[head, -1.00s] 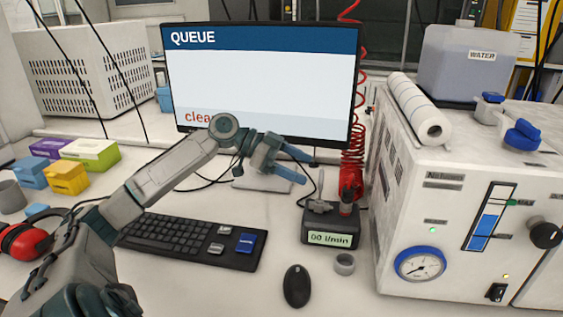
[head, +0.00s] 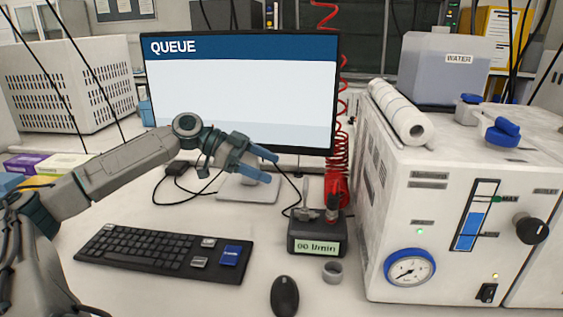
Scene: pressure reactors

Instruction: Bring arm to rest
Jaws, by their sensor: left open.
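My left arm comes in from the left, above the keyboard. Its gripper (head: 266,166) points right, with two blue fingers apart and nothing between them. It is held in front of the lower part of the monitor (head: 240,95), whose screen reads QUEUE. The gripper is clear of the desk, above and to the left of the flow meter (head: 317,247). My right gripper does not show.
A black keyboard (head: 150,252) and a mouse (head: 285,296) lie on the desk, with a small grey ring (head: 332,271) near the meter. A white reactor unit (head: 400,190) with a paper roll (head: 402,112) fills the right. Small boxes (head: 58,166) stand at left.

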